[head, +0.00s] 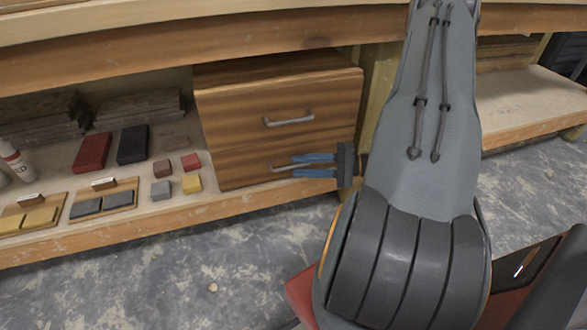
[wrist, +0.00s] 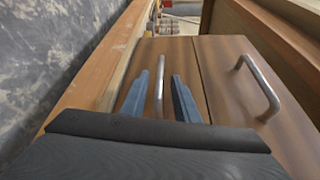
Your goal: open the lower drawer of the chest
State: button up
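The wooden chest (head: 270,70) stands on the bench's lower shelf, with an upper drawer (head: 235,118) and a lower drawer (head: 235,174), both closed. My gripper (head: 292,167) is in front of the lower drawer with its blue fingers open. In the wrist view the lower drawer's metal handle (wrist: 159,88) lies between the two open fingers (wrist: 158,92), with a gap visible on each side. In the head view the fingers hide part of this handle (head: 277,168). I cannot tell whether either finger touches it. The upper handle (wrist: 262,85) is clear of the fingers.
Left of the chest, the shelf holds small coloured blocks (head: 192,183), a red block (head: 93,152), a black block (head: 132,145) and trays with grey and yellow pieces. The bench top (head: 200,50) overhangs the chest. The floor (head: 190,270) in front is mostly clear.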

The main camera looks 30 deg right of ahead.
jog(key=shift+b+x, duration=0.3)
jog(key=shift+x, duration=1.15)
grip_shut()
jog(key=shift+s, duration=0.1)
